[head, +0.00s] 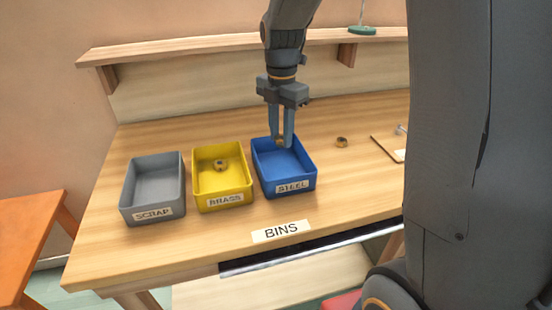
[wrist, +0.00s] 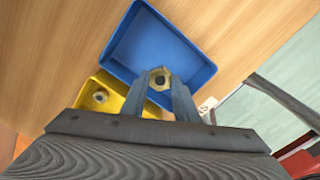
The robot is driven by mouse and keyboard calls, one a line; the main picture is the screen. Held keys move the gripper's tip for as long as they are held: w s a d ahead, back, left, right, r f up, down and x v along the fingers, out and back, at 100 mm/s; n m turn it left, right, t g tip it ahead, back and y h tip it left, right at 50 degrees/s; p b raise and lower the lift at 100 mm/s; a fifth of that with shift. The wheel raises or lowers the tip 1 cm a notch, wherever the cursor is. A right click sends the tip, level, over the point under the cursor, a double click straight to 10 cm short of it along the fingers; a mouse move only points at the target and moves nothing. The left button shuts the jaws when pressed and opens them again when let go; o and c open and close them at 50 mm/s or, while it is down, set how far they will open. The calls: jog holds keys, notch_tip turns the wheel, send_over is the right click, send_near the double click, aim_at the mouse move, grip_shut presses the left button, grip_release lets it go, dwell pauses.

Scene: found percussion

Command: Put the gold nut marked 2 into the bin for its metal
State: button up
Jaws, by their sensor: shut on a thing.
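My gripper (head: 281,143) is shut on a gold nut (wrist: 159,79), which shows between the fingertips in the wrist view. In the head view the gripper is over the back part of the blue bin labelled STEEL (head: 300,182). I cannot read a mark on the held nut. The yellow bin labelled BRASS (head: 228,203) stands just left of the blue bin and holds one nut (head: 220,165). The grey bin labelled SCRAP (head: 153,205) stands at the left of the row.
Another gold-brown nut (head: 341,141) lies on the table right of the blue bin. A thin board (head: 391,148) lies farther right. A BINS label (head: 281,232) is at the table's front edge. A wooden shelf (head: 190,45) runs along the back.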

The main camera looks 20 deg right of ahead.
aim_at(280, 172)
jog(key=shift+w+f, duration=0.25)
notch_tip(280, 172, down, 10)
jog(key=shift+r+p, duration=0.25)
jog(key=shift+p, duration=0.9)
jog(key=o, duration=1.1)
jog(key=shift+f, duration=0.1)
notch_tip(280, 172, up, 12)
jog(key=b, duration=0.3)
jog(key=shift+d, duration=0.1)
